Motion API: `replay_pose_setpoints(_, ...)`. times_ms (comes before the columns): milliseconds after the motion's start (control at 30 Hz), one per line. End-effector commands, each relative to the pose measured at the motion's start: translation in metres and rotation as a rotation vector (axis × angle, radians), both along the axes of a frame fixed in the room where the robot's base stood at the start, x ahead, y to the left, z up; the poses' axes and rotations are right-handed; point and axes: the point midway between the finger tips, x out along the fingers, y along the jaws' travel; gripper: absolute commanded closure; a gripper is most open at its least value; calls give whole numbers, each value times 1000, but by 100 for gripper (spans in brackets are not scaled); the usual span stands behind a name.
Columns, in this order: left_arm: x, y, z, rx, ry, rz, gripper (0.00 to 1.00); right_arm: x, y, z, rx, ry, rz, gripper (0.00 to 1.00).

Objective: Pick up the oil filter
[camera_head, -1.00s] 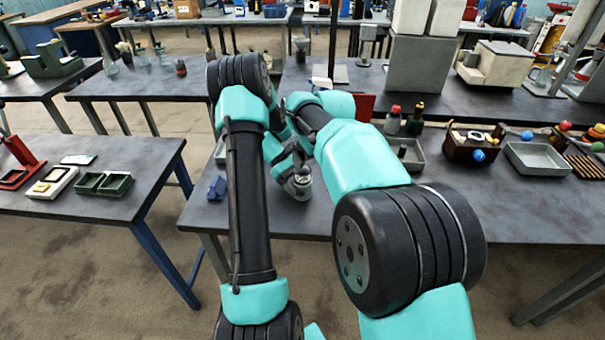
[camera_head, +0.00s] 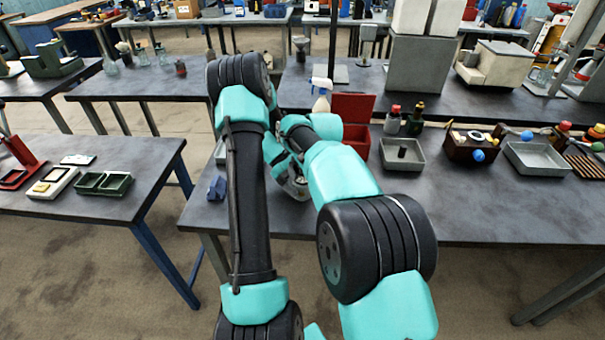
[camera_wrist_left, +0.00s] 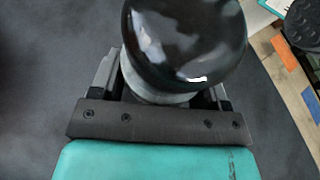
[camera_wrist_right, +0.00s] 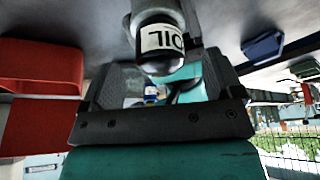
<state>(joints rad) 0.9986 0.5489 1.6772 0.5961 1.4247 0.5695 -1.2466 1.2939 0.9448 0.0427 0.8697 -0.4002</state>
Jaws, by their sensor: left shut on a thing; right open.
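The oil filter shows in the left wrist view as a glossy dark rounded body (camera_wrist_left: 185,40) with a paler part below it. My left gripper (camera_wrist_left: 165,92) is shut on it. In the right wrist view, a dark-ended thing with a white "OIL" label (camera_wrist_right: 162,41), apparently the same filter, is in front of my open right gripper (camera_wrist_right: 165,72); I cannot tell whether they touch. In the head view, my left gripper (camera_head: 288,172) is over the near table, with a small pale part of the held thing (camera_head: 297,187) visible. My right arm hides the right gripper there.
The table's front right is clear.

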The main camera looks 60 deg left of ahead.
Motion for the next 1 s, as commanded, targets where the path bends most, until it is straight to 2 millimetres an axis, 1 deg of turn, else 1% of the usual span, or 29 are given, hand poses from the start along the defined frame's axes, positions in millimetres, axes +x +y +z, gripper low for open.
replay_pose_setpoints(100,0,0,0,0,0,0,44,1,7,-16,-2,1,0,14)
replay_pose_setpoints(200,0,0,0,0,0,0,44,0,12,-27,-2,1,0,14)
replay_pose_setpoints(267,0,0,0,0,0,0,44,0,14,-31,-1,0,0,14)
replay_pose_setpoints(767,0,0,0,0,0,0,44,0,15,-34,0,0,0,14)
replay_pose_setpoints(800,0,0,0,0,0,0,44,0,15,-33,0,0,0,15)
replay_pose_setpoints(1000,0,0,0,0,0,0,44,0,15,-33,0,0,0,34)
